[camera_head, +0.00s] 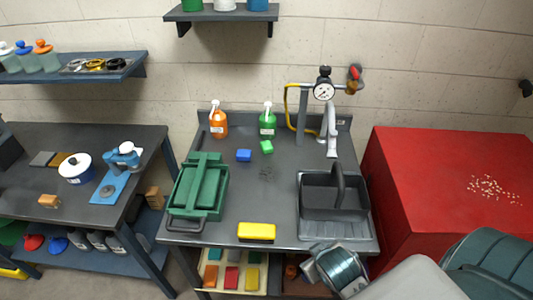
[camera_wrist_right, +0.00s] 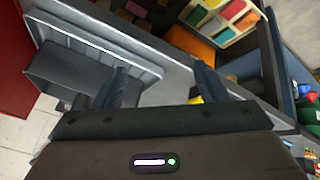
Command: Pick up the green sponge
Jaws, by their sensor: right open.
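A small green sponge (camera_head: 266,147) lies on the grey worktop (camera_head: 262,200), just in front of a green spray bottle (camera_head: 267,122) and beside a blue sponge (camera_head: 243,155). I cannot pick it out in the right wrist view. My right gripper (camera_wrist_right: 163,82) is open, its two dark fingers apart with nothing held between them. It is near the worktop's front right edge, well away from the green sponge. My left gripper is not in view.
A grey drainer tray (camera_head: 308,228) with a dark handled caddy (camera_head: 337,203) stands at the right of the worktop. A green toolbox (camera_head: 183,188) stands at the left. A yellow sponge (camera_head: 256,231) lies near the front edge. The middle is mostly clear.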

